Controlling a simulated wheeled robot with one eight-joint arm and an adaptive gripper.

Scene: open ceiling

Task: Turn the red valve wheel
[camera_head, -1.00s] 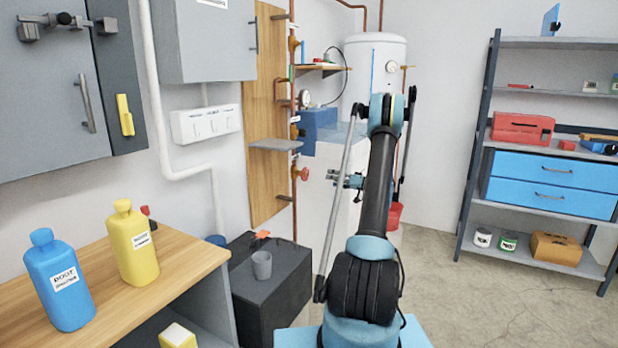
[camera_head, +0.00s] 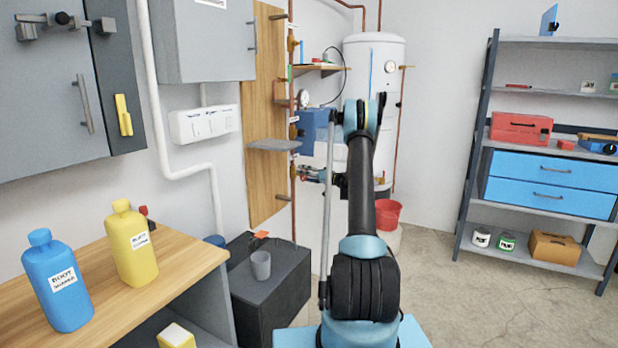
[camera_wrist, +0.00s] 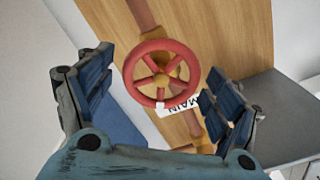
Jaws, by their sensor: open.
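The red valve wheel (camera_wrist: 162,73) shows face-on in the wrist view, with spokes, a brass hub and a small white mark on its lower rim. It sits on a copper pipe (camera_wrist: 141,14) in front of a wooden board, above a white tag reading "MAIN" (camera_wrist: 178,107). My gripper (camera_wrist: 155,80) is open, one finger left and one right of the wheel, with visible gaps to the rim. Its depth from the wheel is hard to tell. In the head view my gripper (camera_head: 310,173) is at the vertical pipe below the grey wall shelf and hides the wheel.
A small grey shelf (camera_head: 274,145) juts from the board (camera_head: 262,201) just above my gripper. A water heater (camera_head: 392,70) and a red bucket (camera_head: 384,213) stand behind my arm. Open floor lies right.

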